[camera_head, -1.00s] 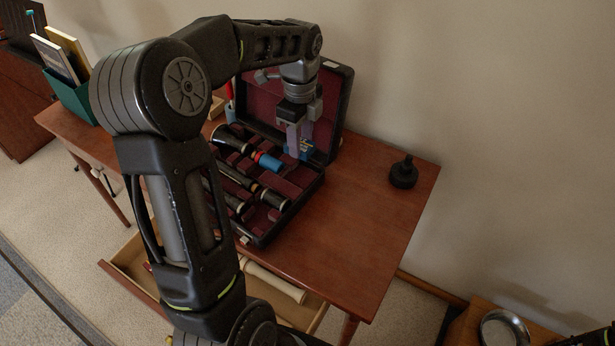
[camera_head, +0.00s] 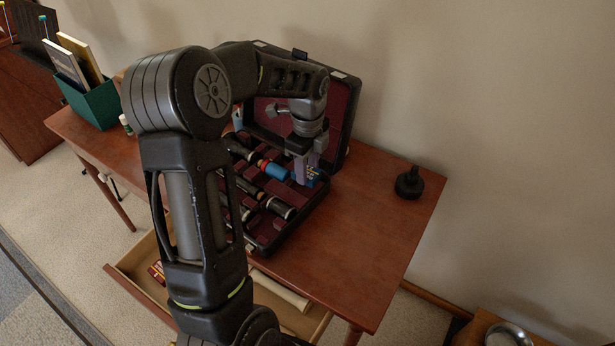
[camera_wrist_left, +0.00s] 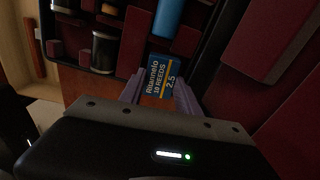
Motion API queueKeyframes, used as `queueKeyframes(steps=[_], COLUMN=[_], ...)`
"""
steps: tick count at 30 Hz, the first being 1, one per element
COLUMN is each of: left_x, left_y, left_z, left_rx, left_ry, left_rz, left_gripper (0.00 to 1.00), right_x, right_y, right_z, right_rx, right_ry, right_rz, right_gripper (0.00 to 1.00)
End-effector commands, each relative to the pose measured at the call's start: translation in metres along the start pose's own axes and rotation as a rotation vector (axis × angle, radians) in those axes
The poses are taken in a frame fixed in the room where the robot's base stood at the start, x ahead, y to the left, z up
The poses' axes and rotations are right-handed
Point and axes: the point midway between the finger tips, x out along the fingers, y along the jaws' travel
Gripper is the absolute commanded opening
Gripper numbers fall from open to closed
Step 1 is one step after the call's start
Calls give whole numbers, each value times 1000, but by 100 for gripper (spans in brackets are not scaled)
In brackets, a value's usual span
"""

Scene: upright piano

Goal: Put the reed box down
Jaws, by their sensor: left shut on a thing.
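The reed box (camera_wrist_left: 160,78) is small and blue with an orange stripe and reads "10 REEDS 2.5" in the left wrist view. My left gripper (camera_wrist_left: 160,95) is shut on it, one purple-grey finger on each side. In the head view the reed box (camera_head: 313,176) shows partly between and beside the fingers of the left gripper (camera_head: 306,172), low over the right end of the open instrument case (camera_head: 285,237). I cannot tell whether the box touches the case lining. My right gripper is not in view.
The case's lined lid stands open behind the gripper. Dark clarinet pieces and a blue cylinder (camera_head: 272,169) lie in the case. A black stand-like object (camera_head: 409,183) is on the table (camera_head: 365,235) at right. A green box of books (camera_head: 95,103) stands at left. An open drawer (camera_head: 150,275) juts out in front.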

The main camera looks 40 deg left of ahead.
Motion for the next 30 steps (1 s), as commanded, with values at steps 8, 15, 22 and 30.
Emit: queueKeyframes(steps=[8,15,22,30], left_x=[12,37,37,40], left_y=[1,0,0,0], left_z=[0,0,0,0], left_rx=[0,0,0,0], left_ry=[0,0,0,0], left_rz=[2,0,-1,-1], left_gripper=[0,0,0,48], right_x=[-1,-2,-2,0], right_y=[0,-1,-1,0], right_z=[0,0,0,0], right_rx=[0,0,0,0], right_ry=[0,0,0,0], right_rz=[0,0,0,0], right_gripper=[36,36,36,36])
